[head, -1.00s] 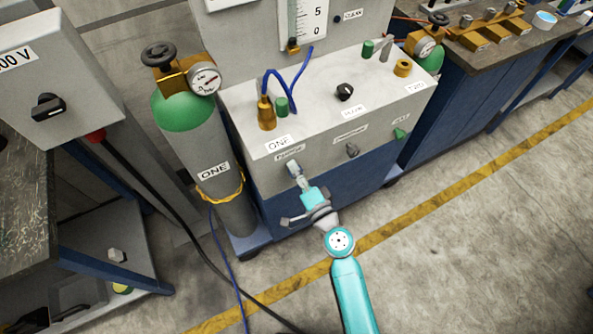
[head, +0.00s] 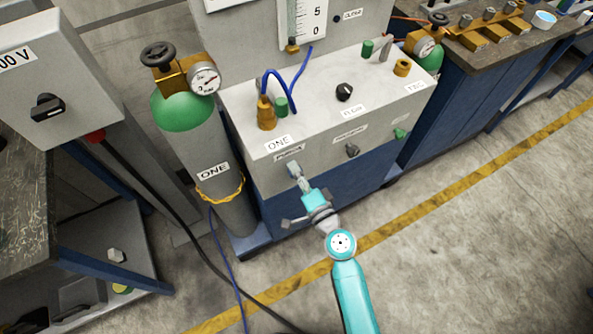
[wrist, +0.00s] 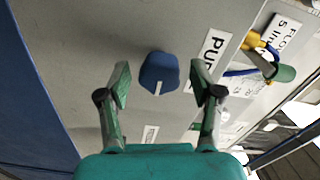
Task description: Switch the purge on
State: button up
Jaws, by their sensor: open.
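The purge knob (wrist: 158,74) is a blue knob with a white pointer line, on the grey front face of the cabinet. A partly seen label starting "PUR" (wrist: 214,58) is beside it in the wrist view. My gripper (wrist: 160,84) is open, with one finger on each side of the knob and a visible gap to each. In the head view my gripper (head: 299,176) is at the front panel, just below a small label (head: 289,152), and hides the knob. I cannot tell how deep the fingers reach around the knob.
Another grey knob (head: 352,150) and a green knob (head: 401,134) are farther right on the panel. A gas cylinder labelled ONE (head: 209,150) stands left of the cabinet. A black dial (head: 344,92) is on top. The floor at right is clear.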

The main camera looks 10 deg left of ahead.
jog(key=v, duration=1.1)
jog(key=shift+s+d, duration=0.1)
jog(key=shift+d, duration=0.05)
jog(key=s+d+f+n+g+h, duration=0.1)
jog(key=s+d+f+n+h, duration=0.15)
jog(key=s+d+h, duration=0.85)
jog(key=s+d+r+n, duration=0.2)
jog(key=s+r, duration=0.3)
jog(key=s, duration=0.4)
jog(key=s+d+r+n+y, duration=0.1)
jog(key=s+d+r+n, duration=0.2)
jog(key=s+r, duration=0.3)
jog(key=s+n, duration=0.1)
jog(key=s, duration=0.3)
jog(key=shift+d+r+t, duration=0.3)
jog(key=shift+t, duration=0.1)
